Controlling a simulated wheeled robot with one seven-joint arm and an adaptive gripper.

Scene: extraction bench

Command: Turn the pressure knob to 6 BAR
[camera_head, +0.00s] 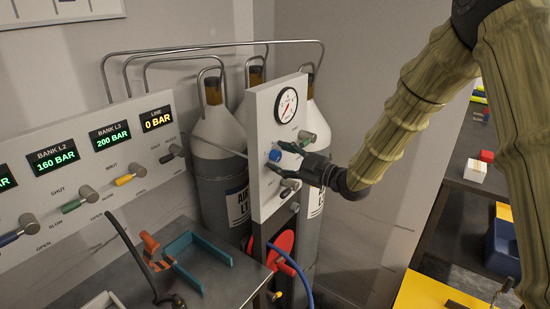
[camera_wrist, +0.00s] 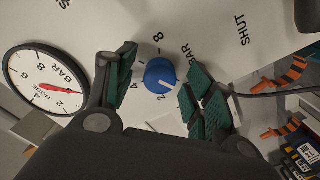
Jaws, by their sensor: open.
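The blue pressure knob (camera_head: 274,155) is on the pale upright panel (camera_head: 262,120), below a round gauge (camera_head: 286,105). In the wrist view the knob (camera_wrist: 160,76) sits between my open fingers, with gaps on both sides. Its white mark points to the lower right in that view.
Grey gas cylinders (camera_head: 218,150) stand behind. The left panel's LINE display (camera_head: 157,119) reads 0 BAR. A metal bench (camera_head: 215,280) with a blue bracket (camera_head: 190,245) is below; a red hose reel (camera_head: 283,250) stands beside it.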

